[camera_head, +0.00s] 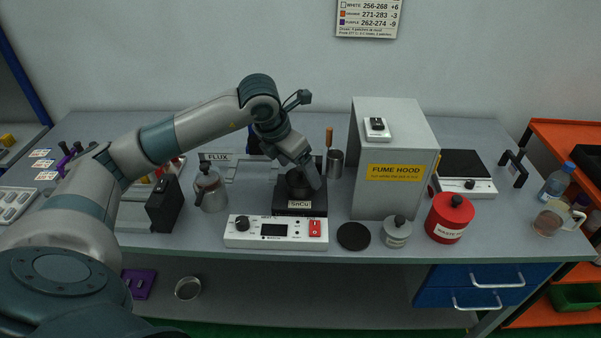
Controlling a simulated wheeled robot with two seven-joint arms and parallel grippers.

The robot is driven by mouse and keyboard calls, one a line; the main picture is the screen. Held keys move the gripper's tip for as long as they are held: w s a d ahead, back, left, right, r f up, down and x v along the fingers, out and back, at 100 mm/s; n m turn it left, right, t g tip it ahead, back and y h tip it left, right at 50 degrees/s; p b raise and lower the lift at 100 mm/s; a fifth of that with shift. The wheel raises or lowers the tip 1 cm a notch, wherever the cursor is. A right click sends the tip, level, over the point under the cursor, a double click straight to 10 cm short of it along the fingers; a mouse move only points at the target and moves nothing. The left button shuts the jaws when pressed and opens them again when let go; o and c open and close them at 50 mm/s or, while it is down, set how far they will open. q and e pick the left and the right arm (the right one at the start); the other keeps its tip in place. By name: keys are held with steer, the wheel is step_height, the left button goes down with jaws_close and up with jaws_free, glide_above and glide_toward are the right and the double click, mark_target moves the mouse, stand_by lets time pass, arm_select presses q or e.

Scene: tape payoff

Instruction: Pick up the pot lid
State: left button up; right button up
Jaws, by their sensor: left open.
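The solder pot (300,208), a dark block labelled SnCu, stands behind a white control unit (276,232). My left gripper (303,185) reaches down over the top of the pot from above. Its fingers are small and dark against the pot, and I see nothing clearly held in them. The pot's top is partly hidden by the gripper, so I cannot tell whether a lid sits there. A flat black disc (353,236) lies on the bench to the right of the control unit, apart from my gripper. My right gripper is out of view.
The grey fume hood (386,197) stands close to the right of the pot. A metal cup (335,164) holding a wooden-handled tool is behind it. A flux can (210,190) stands left. A grey lidded jar (397,232) and a red waste can (449,219) stand at the right front.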

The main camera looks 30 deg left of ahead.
mark_target(298, 169)
arm_select(q)
steer(key=shift+w+f, duration=0.15)
steer(key=shift+f, duration=0.2)
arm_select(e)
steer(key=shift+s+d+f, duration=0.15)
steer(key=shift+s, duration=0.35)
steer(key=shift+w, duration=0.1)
arm_select(q)
steer(key=c, duration=1.2)
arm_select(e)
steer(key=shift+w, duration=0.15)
arm_select(q)
steer(key=shift+o, duration=0.2)
steer(key=shift+r, duration=0.15)
